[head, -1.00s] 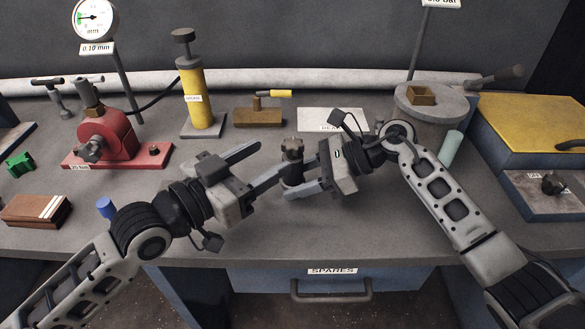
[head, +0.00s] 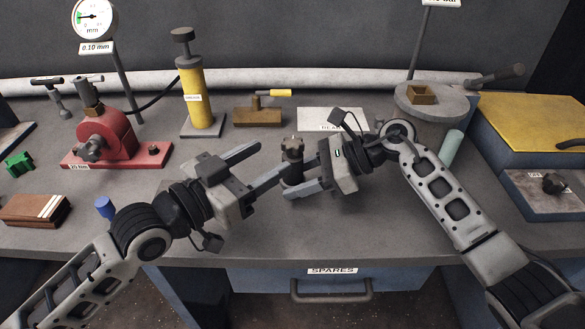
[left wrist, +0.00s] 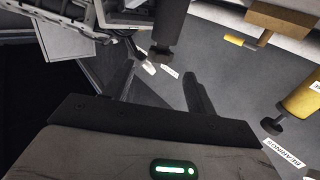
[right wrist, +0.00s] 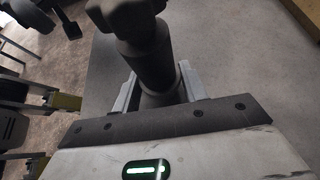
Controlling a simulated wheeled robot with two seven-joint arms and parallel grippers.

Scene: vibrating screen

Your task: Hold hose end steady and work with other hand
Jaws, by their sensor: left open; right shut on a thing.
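Behind stand a red pump-like device (head: 106,135), a yellow cylinder (head: 196,98), a brown block with a yellow-tipped handle (head: 258,117) and a grey round drum (head: 435,104). A blue peg (head: 104,207) is near my left arm. The bench front (head: 330,235) is clear.

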